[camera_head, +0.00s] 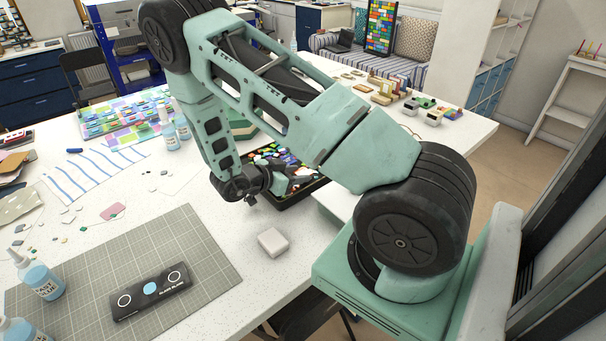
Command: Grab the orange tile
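A black tray (296,199) on the white table holds many small coloured pieces. I cannot pick out an orange tile for certain among them, and my arm hides part of the tray. My gripper (251,199) points down beside the tray's left front side, over the white table. It is small and dark here, and I cannot see whether its fingers are apart or hold anything.
A pale block (272,242) lies on the table in front of my gripper. A grey cutting mat (190,240) bears a black case (151,292). Glue bottles (38,277) stand at left. Striped paper (90,175) and loose pieces lie further back.

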